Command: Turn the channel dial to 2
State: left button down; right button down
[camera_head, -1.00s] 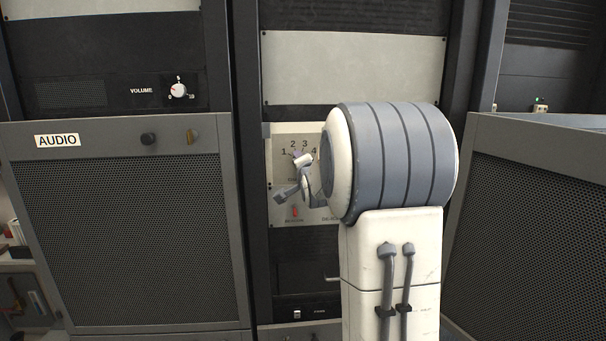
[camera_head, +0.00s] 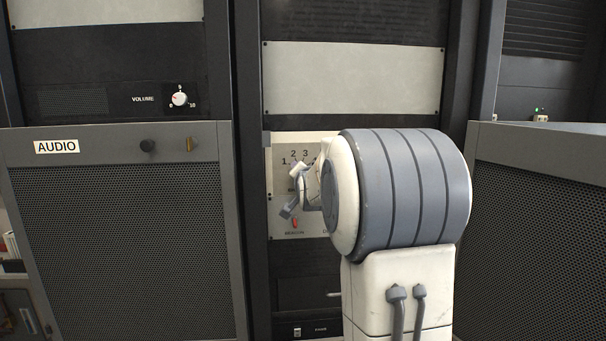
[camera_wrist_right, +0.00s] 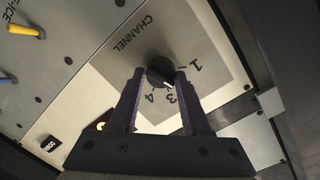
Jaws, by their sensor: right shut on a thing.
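The channel dial (camera_wrist_right: 160,72) is a round black knob on a pale plate, under the word CHANNEL, in the right wrist view. My right gripper (camera_wrist_right: 161,74) is shut on it, one dark finger on each side. A white mark on the knob points down and right in that view, roughly toward the 3; its exact setting is hard to tell. The 1, 3 and 4 show there; the 2 is hidden by a finger. In the head view my right gripper (camera_head: 296,188) is at the numbered panel (camera_head: 280,155) and hides the knob. My left gripper is out of view.
A red beacon switch (camera_head: 295,223) sits just below the gripper. A volume knob (camera_head: 180,99) and the AUDIO cabinet (camera_head: 120,230) stand at left. A mesh-fronted cabinet (camera_head: 540,230) is at right. The wrist view shows a yellow-tipped lever (camera_wrist_right: 27,30) on an adjoining panel.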

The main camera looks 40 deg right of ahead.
jog(key=shift+c, duration=2)
grip_release()
jog(key=b+v, duration=0.3)
jog(key=v, duration=0.7)
jog(key=shift+s+a, duration=0.15)
jog(key=shift+s, duration=0.05)
